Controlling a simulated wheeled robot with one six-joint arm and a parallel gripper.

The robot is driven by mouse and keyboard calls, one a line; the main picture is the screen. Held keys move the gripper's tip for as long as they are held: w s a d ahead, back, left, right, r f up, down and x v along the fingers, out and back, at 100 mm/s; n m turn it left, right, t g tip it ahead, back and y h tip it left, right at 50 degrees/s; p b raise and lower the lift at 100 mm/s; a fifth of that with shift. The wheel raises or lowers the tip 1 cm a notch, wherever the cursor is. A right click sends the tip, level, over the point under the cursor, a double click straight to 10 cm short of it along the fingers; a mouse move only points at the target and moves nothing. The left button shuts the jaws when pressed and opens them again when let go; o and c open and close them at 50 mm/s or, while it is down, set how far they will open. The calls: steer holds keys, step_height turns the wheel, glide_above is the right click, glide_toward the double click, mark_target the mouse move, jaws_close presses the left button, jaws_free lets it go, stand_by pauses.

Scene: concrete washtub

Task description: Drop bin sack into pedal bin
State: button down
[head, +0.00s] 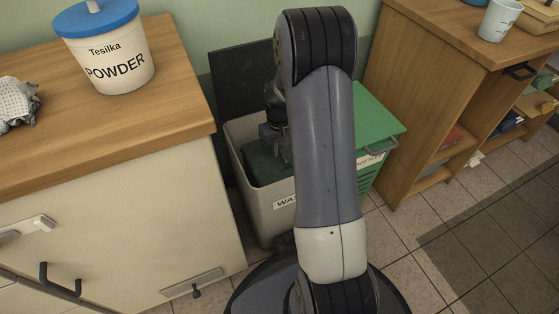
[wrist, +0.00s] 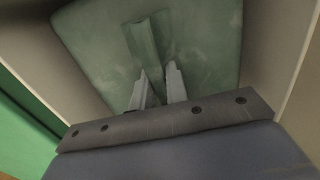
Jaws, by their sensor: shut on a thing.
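The dark green bin sack (head: 262,166) is inside the open grey-white pedal bin (head: 267,218), below its rim, in the head view. The bin's front label reads "WAS", the rest hidden by my arm. My gripper (wrist: 157,72) is shut on a raised fold of the sack (wrist: 205,38), with pale bin walls around it in the wrist view. In the head view my gripper (head: 282,155) reaches down into the bin, partly hidden behind my arm. I cannot tell whether the sack touches the bin floor.
A green-lidded box (head: 375,115) with a partly hidden label stands right of the bin. A cream cabinet (head: 110,220) with a powder tub (head: 110,62) is at left. A wooden shelf unit (head: 425,100) with a cup (head: 499,20) is at right. Tiled floor is clear at lower right.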

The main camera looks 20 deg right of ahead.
mark_target(279, 159)
steer(key=shift+f+b, duration=0.75)
steer(key=shift+f, duration=1.5)
steer(key=shift+f, duration=0.4)
steer(key=shift+f+b, duration=0.25)
steer(key=shift+b, duration=0.1)
steer(key=c, duration=1.4)
jaws_free()
steer(key=shift+r, duration=0.1)
step_height(279, 159, up, 13)
steer(key=p, duration=0.5)
